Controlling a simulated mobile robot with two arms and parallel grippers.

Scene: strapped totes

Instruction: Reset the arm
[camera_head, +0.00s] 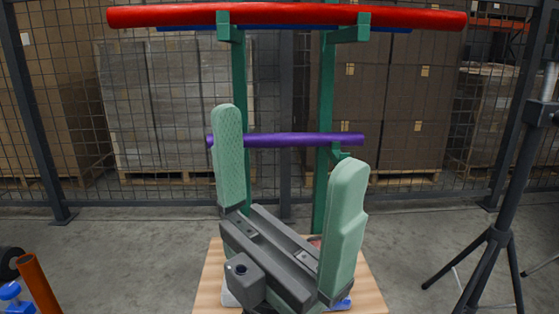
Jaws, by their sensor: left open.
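My left gripper (288,140) fills the lower middle of the head view. Its two pale green fingers point up and stand wide apart on a dark grey rail. Nothing is held between them. Behind the fingers, a purple bar (290,140) lies across a green rack (240,75); the left finger covers part of it. My right gripper does not show.
A long red bar (290,15) rests on the rack's upper arms, with a blue bar (180,29) partly hidden behind it. A wooden board (371,294) lies below the gripper. A black tripod (489,243) stands right, an orange tube (38,286) lower left. Fencing and boxes stand behind.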

